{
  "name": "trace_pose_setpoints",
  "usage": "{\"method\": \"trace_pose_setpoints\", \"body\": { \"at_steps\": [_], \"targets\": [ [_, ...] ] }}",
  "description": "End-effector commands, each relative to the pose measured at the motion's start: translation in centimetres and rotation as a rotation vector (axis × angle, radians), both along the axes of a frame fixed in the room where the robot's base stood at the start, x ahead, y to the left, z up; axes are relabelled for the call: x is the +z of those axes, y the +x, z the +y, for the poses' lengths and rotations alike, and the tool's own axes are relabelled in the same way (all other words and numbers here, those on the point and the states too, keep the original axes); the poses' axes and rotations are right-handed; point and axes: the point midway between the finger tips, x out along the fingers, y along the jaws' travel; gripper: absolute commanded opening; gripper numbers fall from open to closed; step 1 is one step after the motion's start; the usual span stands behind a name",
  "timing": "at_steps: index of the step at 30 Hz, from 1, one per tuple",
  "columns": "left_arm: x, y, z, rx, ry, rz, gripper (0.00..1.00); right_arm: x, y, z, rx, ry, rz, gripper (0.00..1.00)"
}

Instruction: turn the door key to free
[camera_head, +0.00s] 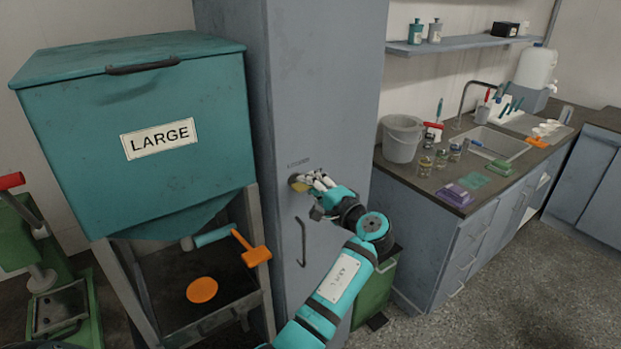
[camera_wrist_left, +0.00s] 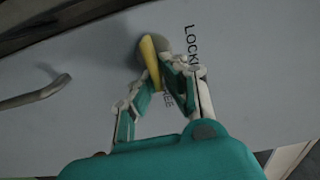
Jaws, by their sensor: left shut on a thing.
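The door key is a yellow, flat piece (camera_wrist_left: 151,62) at a round lock on the grey cabinet door (camera_head: 327,100). It also shows as a small yellowish part in the head view (camera_head: 299,185). My left gripper (camera_wrist_left: 160,79) is shut on the key, one finger on each side of it. In the head view the left gripper (camera_head: 312,182) reaches the door from the lower right. Lettering beside the lock starts with "LOCKE"; the gripper partly hides a second word. My right gripper is in neither view.
A vertical door handle (camera_head: 301,242) is below the lock. A teal bin marked LARGE (camera_head: 190,85) stands close on the left. A counter (camera_head: 425,180) with a grey bucket (camera_head: 401,138) and jars is on the right. Open floor lies at the lower right.

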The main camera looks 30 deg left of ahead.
Motion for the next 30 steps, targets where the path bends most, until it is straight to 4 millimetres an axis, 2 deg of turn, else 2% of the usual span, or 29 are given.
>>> {"method": "trace_pose_setpoints", "body": {
  "at_steps": [19, 20, 24, 25, 30],
  "targets": [
    [-0.07, 0.06, -0.02, -0.002, 0.020, 0.046, 0.00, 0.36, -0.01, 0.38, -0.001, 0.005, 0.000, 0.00],
    [-0.08, 0.05, -0.02, -0.002, 0.020, 0.046, 0.09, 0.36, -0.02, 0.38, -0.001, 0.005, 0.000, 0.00],
    [-0.09, 0.04, -0.02, -0.001, 0.020, 0.045, 0.27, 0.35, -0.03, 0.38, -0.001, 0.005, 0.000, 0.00],
    [-0.09, 0.04, -0.02, -0.001, 0.019, 0.045, 0.30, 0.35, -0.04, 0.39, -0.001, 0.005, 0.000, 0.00],
    [-0.10, 0.02, -0.01, -0.001, 0.018, 0.044, 0.30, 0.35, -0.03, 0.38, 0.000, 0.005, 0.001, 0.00]
  ]
}}
